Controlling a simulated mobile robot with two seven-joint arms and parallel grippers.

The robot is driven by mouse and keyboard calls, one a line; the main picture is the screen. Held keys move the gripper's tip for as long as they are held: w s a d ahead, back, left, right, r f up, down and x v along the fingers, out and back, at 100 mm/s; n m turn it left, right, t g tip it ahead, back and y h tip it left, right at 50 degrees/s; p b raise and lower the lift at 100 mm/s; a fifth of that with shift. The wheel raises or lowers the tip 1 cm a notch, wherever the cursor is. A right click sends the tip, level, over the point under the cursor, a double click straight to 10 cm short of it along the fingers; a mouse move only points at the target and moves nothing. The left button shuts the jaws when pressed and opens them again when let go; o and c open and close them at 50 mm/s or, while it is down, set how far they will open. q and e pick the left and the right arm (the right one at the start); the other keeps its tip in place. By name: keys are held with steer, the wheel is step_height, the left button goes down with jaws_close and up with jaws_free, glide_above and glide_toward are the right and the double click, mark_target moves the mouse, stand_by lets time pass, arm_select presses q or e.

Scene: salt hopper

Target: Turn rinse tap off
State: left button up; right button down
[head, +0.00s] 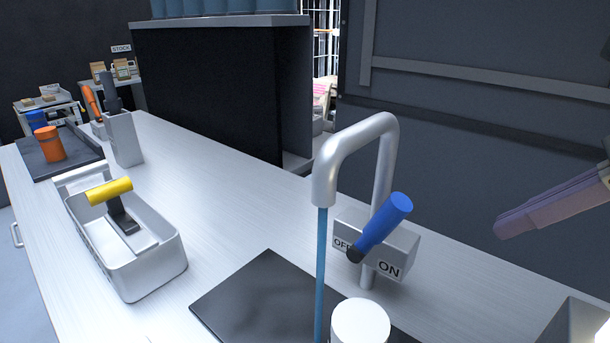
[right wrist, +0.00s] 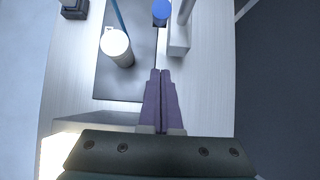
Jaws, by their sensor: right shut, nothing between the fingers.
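The rinse tap (head: 385,150) is a grey bent pipe on the bench. A blue stream of water (head: 321,270) runs straight down from its spout. Its box (head: 405,243) carries OFF at left and ON at right. The lever with a blue grip (head: 385,222) slants from a dark lower-left end up to the right; the blue grip also shows in the right wrist view (right wrist: 161,10). My right gripper (head: 498,230) is shut and empty, to the right of the lever and apart from it. Its closed fingers (right wrist: 160,74) show in the right wrist view. My left gripper is out of view.
A white cylindrical vessel (head: 360,321) stands on a dark mat (head: 255,300) close to the stream. A grey tray (head: 150,265) with a yellow-handled tool (head: 110,191) lies left. An orange jar (head: 50,145) stands farther back. A dark wall (head: 470,130) rises behind the bench.

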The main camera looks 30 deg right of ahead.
mark_target(377, 230)
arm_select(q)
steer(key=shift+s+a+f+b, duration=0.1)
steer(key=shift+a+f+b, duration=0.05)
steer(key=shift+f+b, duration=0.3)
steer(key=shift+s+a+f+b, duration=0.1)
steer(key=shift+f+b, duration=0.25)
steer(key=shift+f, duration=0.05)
arm_select(e)
steer(key=w+a+f, duration=0.4)
steer(key=w+f, duration=0.1)
steer(key=w, duration=0.3)
steer(key=shift+f, duration=0.25)
steer(key=shift+w, duration=0.1)
steer(key=shift+r, duration=0.1)
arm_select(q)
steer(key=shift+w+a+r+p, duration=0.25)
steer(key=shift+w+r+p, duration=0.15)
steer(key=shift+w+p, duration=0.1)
arm_select(e)
steer(key=shift+w+r+g, duration=0.3)
steer(key=shift+g, duration=0.2)
